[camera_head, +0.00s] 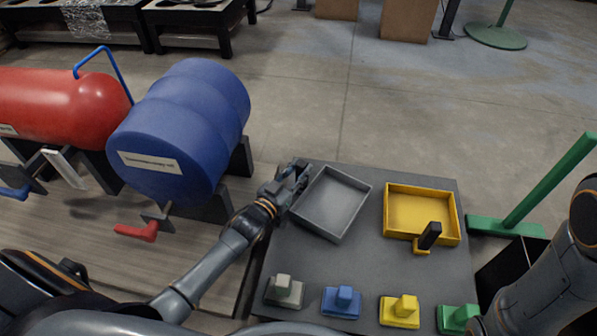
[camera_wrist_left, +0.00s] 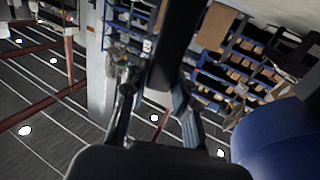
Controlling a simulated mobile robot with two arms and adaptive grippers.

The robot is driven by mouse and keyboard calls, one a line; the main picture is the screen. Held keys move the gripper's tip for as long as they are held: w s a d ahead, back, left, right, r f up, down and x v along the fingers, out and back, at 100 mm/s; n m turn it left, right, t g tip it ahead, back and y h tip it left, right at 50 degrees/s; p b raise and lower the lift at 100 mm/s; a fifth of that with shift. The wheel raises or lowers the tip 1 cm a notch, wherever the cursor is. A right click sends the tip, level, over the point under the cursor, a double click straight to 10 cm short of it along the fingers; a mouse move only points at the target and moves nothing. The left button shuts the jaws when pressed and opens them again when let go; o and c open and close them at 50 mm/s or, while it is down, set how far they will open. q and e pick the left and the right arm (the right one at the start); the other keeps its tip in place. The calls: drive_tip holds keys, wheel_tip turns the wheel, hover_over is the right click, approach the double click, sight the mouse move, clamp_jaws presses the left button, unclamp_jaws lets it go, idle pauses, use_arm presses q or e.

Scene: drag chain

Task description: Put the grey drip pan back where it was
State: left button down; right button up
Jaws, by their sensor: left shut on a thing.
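The grey drip pan (camera_head: 331,207) is a shallow square tray at the left part of the dark grey table top (camera_head: 340,262), turned at an angle to it. My left gripper (camera_head: 297,176) is at the pan's upper left edge and is shut on it. Whether the pan rests on the table or is slightly raised, I cannot tell. In the left wrist view the gripper fingers (camera_wrist_left: 157,95) show around a dark slab, too dark to make out. My right arm shows at the right edge, but its gripper is out of view.
A yellow pan (camera_head: 421,205) sits to the right, with a black-handled yellow piece (camera_head: 429,237) at its front edge. Grey, blue, yellow and green handled blocks line the table's front. A blue barrel (camera_head: 185,120) with a red tap and a red drum (camera_head: 60,108) lie on the left.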

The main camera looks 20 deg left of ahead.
use_arm(q)
drive_tip(key=c, duration=1.5)
unclamp_jaws()
drive_tip(key=shift+f, duration=0.15)
drive_tip(key=o, duration=0.4)
drive_tip(key=shift+o, duration=0.2)
